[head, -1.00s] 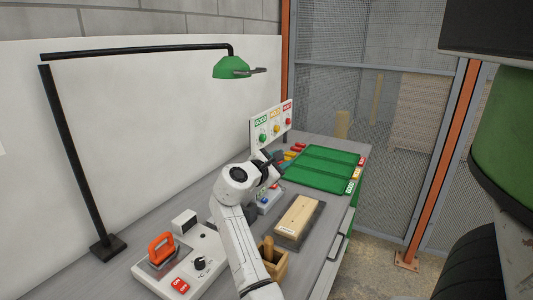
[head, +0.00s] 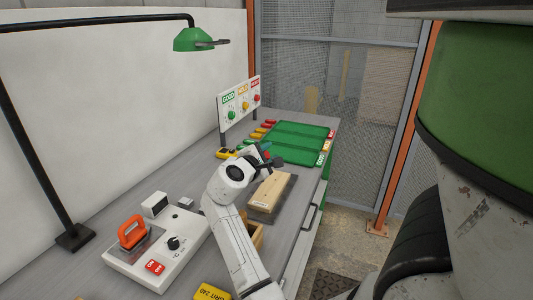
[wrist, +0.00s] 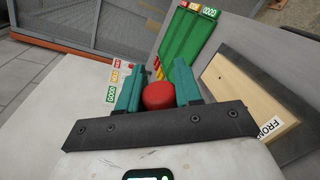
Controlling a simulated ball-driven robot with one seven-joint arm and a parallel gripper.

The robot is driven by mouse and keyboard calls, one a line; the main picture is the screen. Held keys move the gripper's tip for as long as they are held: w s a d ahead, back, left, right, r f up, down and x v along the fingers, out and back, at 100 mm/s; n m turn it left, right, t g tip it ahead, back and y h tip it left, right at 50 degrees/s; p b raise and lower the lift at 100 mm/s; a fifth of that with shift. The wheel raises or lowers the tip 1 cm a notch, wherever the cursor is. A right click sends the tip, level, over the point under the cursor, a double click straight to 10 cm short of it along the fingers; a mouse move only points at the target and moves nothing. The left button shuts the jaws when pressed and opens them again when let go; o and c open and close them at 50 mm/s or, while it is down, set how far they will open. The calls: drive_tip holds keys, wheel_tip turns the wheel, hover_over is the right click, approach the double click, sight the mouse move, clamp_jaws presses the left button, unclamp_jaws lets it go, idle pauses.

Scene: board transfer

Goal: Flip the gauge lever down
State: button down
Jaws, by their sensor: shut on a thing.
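My gripper (head: 268,155) has teal fingers and shows over the bench beside the wooden board (head: 270,190). In the wrist view my gripper (wrist: 157,86) has its fingers on both sides of a red rounded knob (wrist: 158,97), shut on it. The knob looks like the lever's end, but its stem is hidden. The gauge body is hidden behind my arm in the head view, so I cannot tell the lever's angle. The board also shows at the right in the wrist view (wrist: 245,92), lying on a dark plate.
Green trays (head: 287,149) lie at the bench's far end. A sign panel (head: 238,104) with coloured knobs stands at the back. A white unit with an orange handle (head: 132,233) is at the front left. A wooden box (head: 256,238) sits close beside my arm.

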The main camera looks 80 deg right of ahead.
drive_tip(key=shift+s+r, duration=0.2)
drive_tip(key=shift+r, duration=0.05)
drive_tip(key=c, duration=0.9)
unclamp_jaws()
drive_tip(key=shift+o, duration=0.5)
drive_tip(key=shift+f, duration=0.1)
drive_tip(key=shift+w+a, duration=0.1)
drive_tip(key=shift+w+a, duration=0.1)
drive_tip(key=shift+a, duration=0.2)
drive_tip(key=b+v, duration=0.1)
drive_tip(key=v, duration=0.9)
drive_tip(key=shift+b, duration=0.35)
